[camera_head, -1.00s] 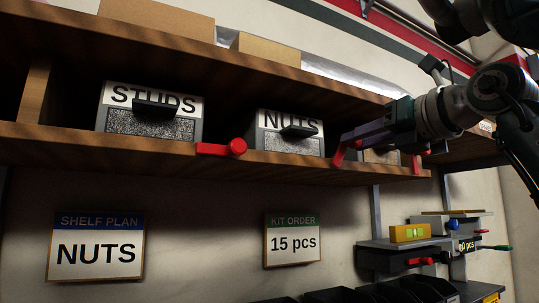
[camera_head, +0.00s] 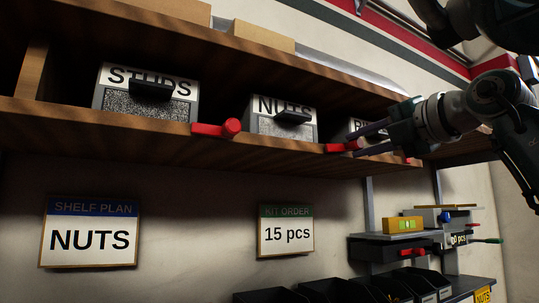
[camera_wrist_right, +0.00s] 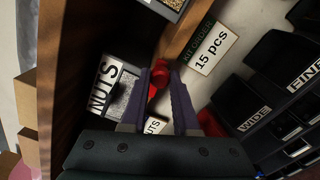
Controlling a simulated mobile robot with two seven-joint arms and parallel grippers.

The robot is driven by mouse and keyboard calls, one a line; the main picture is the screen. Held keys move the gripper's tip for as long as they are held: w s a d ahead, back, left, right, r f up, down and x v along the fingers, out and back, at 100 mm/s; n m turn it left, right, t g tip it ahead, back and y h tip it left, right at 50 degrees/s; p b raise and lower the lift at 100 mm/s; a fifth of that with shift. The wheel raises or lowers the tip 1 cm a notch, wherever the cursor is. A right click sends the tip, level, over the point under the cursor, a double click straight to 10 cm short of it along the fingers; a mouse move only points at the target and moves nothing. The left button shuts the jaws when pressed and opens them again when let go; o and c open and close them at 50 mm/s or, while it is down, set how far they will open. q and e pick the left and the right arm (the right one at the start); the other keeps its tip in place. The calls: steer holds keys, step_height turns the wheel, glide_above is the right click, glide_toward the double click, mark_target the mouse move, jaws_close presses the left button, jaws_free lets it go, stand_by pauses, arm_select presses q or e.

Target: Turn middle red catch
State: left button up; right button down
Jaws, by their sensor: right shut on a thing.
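The middle red catch (camera_head: 338,148) is on the shelf's front edge, just right of the NUTS bin (camera_head: 283,122). It lies about level along the edge, its handle pointing left. My right gripper (camera_head: 354,144) reaches in from the right, its two purple fingers closed around the catch. The right wrist view shows the red catch (camera_wrist_right: 159,76) between the fingertips, beside the NUTS bin (camera_wrist_right: 118,88). Part of the catch is hidden by the fingers. My left gripper is not in view.
The STUDS bin (camera_head: 150,92) has another red catch (camera_head: 217,129) to its right. A third bin (camera_head: 364,126) is partly behind my right gripper, with a red catch (camera_head: 412,161) nearby. Black bins (camera_head: 330,291) stand below. The wall under the shelf holds flat signs.

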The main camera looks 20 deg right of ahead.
steer(key=shift+f+m, duration=0.4)
steer(key=shift+m, duration=0.4)
steer(key=c, duration=0.7)
jaws_free()
steer(key=shift+o, duration=0.2)
